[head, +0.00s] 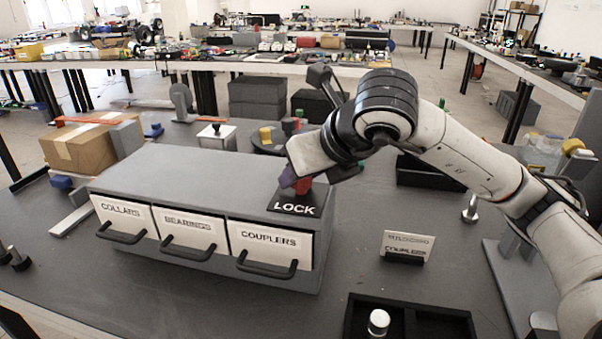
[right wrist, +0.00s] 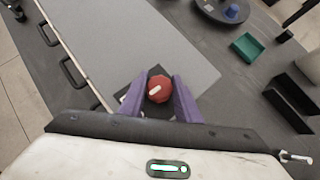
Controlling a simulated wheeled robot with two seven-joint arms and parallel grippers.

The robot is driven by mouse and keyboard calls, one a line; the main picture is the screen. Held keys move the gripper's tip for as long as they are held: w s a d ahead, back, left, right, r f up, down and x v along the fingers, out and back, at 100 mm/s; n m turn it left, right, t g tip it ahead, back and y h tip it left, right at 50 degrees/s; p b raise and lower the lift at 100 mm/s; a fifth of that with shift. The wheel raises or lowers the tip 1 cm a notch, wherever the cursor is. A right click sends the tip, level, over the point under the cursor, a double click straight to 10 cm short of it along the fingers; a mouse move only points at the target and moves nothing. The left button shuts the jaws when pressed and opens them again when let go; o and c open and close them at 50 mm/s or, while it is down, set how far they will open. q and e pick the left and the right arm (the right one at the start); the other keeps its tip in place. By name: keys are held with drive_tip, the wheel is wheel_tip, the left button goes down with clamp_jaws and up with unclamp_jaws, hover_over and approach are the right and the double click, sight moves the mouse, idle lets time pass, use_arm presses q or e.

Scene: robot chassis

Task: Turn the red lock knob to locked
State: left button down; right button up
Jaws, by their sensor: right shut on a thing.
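The red lock knob (right wrist: 159,89) stands on a black plate labelled LOCK (head: 294,208), on the top right of the grey drawer cabinet (head: 180,172). In the right wrist view the knob is round with a pale bar mark on top, slanted in the picture. My right gripper (right wrist: 160,97) reaches down over the knob with its purple fingers on either side of it. In the head view the gripper hides most of the knob, and only a bit of red (head: 303,186) shows between the fingers. My left gripper is not in view.
The cabinet has three shut drawers, marked COLLARS (head: 122,222), BEARINGS (head: 187,234) and COUPLERS (head: 270,252). A sign card (head: 407,245) stands to the right. A black divided tray (head: 440,325) lies in front. A cardboard box (head: 85,150) stands at left.

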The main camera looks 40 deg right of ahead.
drive_tip(key=o, duration=1)
drive_tip(key=shift+o, duration=0.2)
drive_tip(key=p+v, duration=0.1)
drive_tip(key=v, duration=0.9)
drive_tip(key=shift+s+r, duration=0.1)
